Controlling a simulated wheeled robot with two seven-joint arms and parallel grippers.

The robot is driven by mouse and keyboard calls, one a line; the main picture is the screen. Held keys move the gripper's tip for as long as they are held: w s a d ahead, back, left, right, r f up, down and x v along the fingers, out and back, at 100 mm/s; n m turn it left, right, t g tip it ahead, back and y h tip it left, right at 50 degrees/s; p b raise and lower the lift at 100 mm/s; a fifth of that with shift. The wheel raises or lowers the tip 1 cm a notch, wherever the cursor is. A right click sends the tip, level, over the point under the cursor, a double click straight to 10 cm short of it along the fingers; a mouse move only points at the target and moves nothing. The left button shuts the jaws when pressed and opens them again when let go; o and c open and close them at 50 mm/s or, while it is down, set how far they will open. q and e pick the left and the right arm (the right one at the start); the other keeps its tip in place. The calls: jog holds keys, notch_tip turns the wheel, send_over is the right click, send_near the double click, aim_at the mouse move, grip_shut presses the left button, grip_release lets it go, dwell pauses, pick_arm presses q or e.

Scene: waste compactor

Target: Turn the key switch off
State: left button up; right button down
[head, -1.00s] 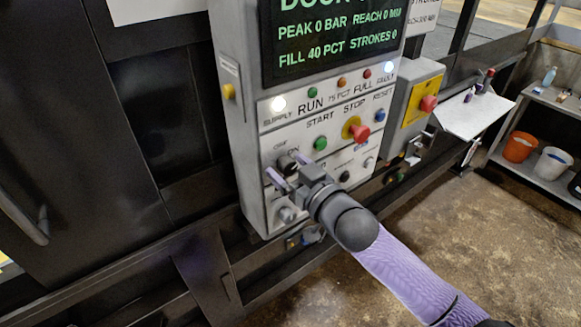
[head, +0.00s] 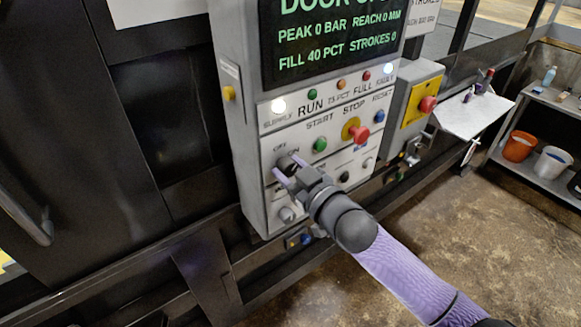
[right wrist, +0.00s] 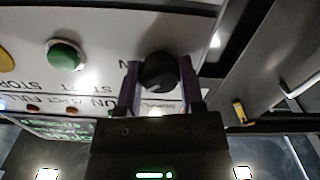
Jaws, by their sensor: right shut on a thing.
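The key switch (head: 286,162) is a dark round knob on the grey control panel, next to OFF and ON lettering. My right gripper (head: 287,169) reaches it from the lower right, with its purple fingers shut on the knob. In the right wrist view the dark knob (right wrist: 160,72) sits between the two fingers, one on each side. The fingers hide part of the switch, and I cannot read its exact turn angle. My left gripper is in neither view.
A green start button (head: 320,145) and a red stop button (head: 360,134) on a yellow base sit right of the switch. A grey knob (head: 287,214) lies below. The lit display (head: 335,40) is above. A yellow-faced box (head: 420,100) stands to the right.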

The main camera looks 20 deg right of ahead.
jog(key=n+p, duration=0.1)
jog(key=n, duration=0.3)
jog(key=shift+n, duration=2.8)
jog(key=shift+c, duration=1)
grip_release()
jog(key=shift+d, duration=0.1)
jog(key=b+v, duration=0.1)
jog(key=v, duration=0.9)
